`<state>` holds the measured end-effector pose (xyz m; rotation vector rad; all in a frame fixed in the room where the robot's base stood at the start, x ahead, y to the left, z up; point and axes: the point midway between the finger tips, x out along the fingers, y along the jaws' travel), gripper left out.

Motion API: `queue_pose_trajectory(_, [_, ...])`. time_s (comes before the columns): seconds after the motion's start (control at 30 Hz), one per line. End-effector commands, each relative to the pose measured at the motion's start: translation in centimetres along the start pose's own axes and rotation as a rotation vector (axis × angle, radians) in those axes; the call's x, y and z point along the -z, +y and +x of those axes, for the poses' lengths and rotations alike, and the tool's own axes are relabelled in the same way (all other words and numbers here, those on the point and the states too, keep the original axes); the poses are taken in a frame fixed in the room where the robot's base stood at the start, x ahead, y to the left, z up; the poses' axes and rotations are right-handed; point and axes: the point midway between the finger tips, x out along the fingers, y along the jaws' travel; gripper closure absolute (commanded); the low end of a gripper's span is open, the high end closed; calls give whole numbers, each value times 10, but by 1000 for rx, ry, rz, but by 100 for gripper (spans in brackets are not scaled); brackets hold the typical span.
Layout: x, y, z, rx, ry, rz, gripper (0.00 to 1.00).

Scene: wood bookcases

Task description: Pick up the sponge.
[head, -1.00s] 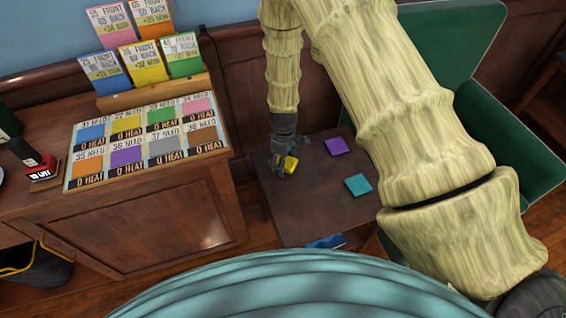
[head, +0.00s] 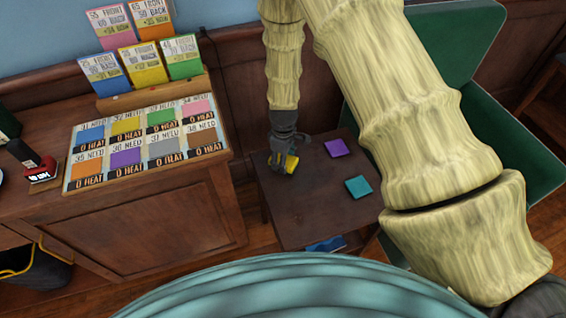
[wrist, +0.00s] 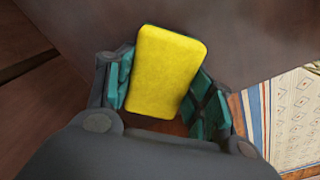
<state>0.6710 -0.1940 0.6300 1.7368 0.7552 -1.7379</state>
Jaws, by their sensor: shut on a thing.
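The sponge (wrist: 163,72) is a yellow rounded block, seen large in the wrist view between the teal-padded fingers of my gripper (wrist: 165,98). In the head view the sponge (head: 292,164) is a small yellow patch at the fingertips of my gripper (head: 283,163). My gripper is shut on the sponge, over the left part of the small dark wood table (head: 300,210). The fingers hide part of the sponge in the head view. I cannot tell exactly how high it is above the table top.
A purple square (head: 337,148) and a teal square (head: 358,187) lie on the small table, right of my gripper. A blue item (head: 326,244) is at its front edge. A wood counter (head: 150,215) with a card chart (head: 146,142) stands left. A green chair (head: 520,160) is right.

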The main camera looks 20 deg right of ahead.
Motion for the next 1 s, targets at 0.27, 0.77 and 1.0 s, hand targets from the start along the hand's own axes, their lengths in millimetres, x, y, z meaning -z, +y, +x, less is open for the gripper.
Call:
queue_pose_trajectory(0.27, [-17, -30, -18, 3, -1, 0, 66])
queue_pose_trajectory(0.77, [-69, -120, -29, 0, 0, 0, 66])
queue_pose_trajectory(1.0, [-78, -137, -30, 0, 0, 0, 66])
